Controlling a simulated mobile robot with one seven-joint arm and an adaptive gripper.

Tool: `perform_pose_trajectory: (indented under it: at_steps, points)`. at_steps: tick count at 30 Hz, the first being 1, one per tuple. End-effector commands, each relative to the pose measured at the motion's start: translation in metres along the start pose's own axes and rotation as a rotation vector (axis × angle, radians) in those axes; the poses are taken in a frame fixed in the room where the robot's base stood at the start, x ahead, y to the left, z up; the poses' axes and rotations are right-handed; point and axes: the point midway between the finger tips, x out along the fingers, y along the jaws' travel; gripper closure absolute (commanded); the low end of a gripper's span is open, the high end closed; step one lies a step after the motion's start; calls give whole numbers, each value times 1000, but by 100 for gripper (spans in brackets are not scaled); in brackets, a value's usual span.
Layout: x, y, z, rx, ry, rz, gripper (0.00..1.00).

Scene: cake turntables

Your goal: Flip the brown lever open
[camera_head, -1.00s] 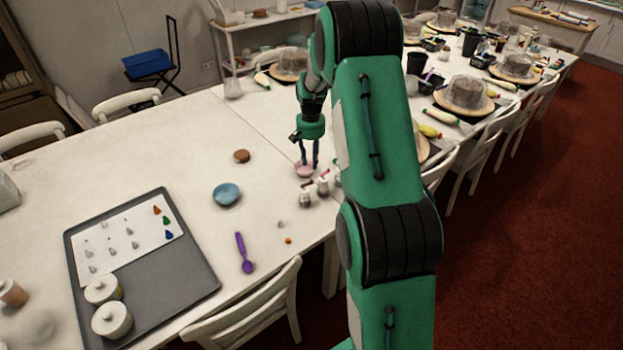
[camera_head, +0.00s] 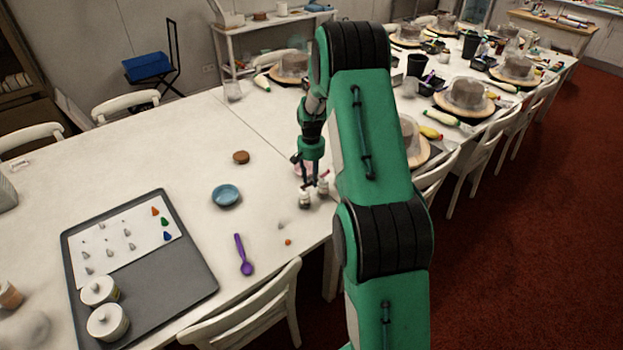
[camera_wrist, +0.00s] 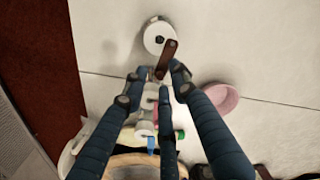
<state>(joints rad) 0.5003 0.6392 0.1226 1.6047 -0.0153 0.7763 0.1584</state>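A brown lever (camera_wrist: 167,59) slants across the edge of a small white jar (camera_wrist: 153,37) with a dark spot on top in the wrist view. My gripper (camera_wrist: 160,77) has its fingers spread apart around the lower end of the lever. I cannot tell whether any finger touches it. In the head view my gripper (camera_head: 310,185) points down right over the small jars (camera_head: 305,200) near the table's front edge. The lever is too small to make out clearly there.
A pink bowl (camera_wrist: 220,98) lies right of the fingers in the wrist view. More small jars (camera_wrist: 146,128) stand below, between the fingers. A blue bowl (camera_head: 226,195), a purple spoon (camera_head: 243,255) and a grey tray (camera_head: 190,262) are to the left on the table.

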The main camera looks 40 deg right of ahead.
Motion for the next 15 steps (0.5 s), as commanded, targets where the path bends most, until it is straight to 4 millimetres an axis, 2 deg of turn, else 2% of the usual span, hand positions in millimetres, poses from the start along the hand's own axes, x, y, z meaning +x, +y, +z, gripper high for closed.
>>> perform_pose_trajectory:
  at_steps: [1, 2, 5, 6, 15]
  points:
    - [0, 0, 0, 0, 0, 0, 73]
    - [0, 0, 0, 0, 0, 0, 77]
    - [0, 0, 0, 0, 0, 0, 97]
    - [0, 0, 0, 0, 0, 0, 100]
    - [-1, -1, -1, -26, 0, 0, 100]
